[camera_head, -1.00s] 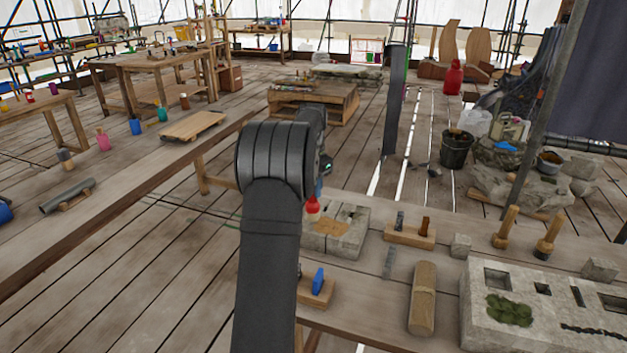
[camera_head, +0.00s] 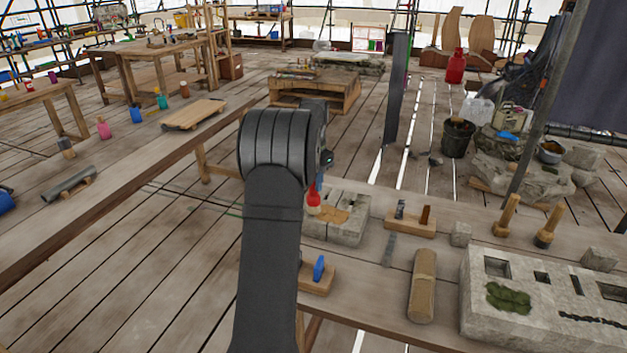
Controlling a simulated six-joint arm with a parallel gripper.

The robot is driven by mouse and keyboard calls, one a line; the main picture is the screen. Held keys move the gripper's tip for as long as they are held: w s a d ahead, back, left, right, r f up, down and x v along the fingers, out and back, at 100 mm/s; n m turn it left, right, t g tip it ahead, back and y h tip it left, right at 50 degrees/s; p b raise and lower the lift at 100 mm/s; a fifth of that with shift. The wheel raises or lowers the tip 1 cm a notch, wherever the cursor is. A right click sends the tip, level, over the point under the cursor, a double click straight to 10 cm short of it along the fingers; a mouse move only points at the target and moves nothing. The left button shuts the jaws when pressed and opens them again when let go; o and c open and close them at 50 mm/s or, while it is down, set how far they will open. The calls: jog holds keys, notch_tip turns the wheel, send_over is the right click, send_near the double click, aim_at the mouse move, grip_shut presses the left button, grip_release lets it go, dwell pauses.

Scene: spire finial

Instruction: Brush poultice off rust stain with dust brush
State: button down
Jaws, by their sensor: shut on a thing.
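A pale stone block (camera_head: 350,232) lies on the plank bench just right of my arm, with an orange-brown patch (camera_head: 335,215) on its top. I cannot tell poultice from rust stain in that patch. The dust brush (camera_head: 314,198), red with a pale lower end, points down at the patch's left side. I cannot tell whether its tip touches. My gripper (camera_head: 320,172) is mostly hidden behind my wrist and is shut on the brush's upper, bluish part.
A wooden block with a blue piece (camera_head: 319,268), a wooden roller (camera_head: 423,286) and a tool rest (camera_head: 408,222) lie nearby. Two mallets (camera_head: 506,215) and a large carved stone (camera_head: 545,305) stand to the right. The long plank at left (camera_head: 130,180) is mostly clear.

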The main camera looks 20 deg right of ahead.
jog(key=shift+f, duration=0.75)
jog(key=shift+s+d, duration=0.1)
dwell(0.4)
jog(key=s+d, duration=0.7)
jog(key=shift+s+d, duration=0.3)
dwell(1.8)
jog(key=shift+f, duration=0.1)
jog(key=shift+w+d, duration=0.5)
jog(key=shift+w, duration=0.1)
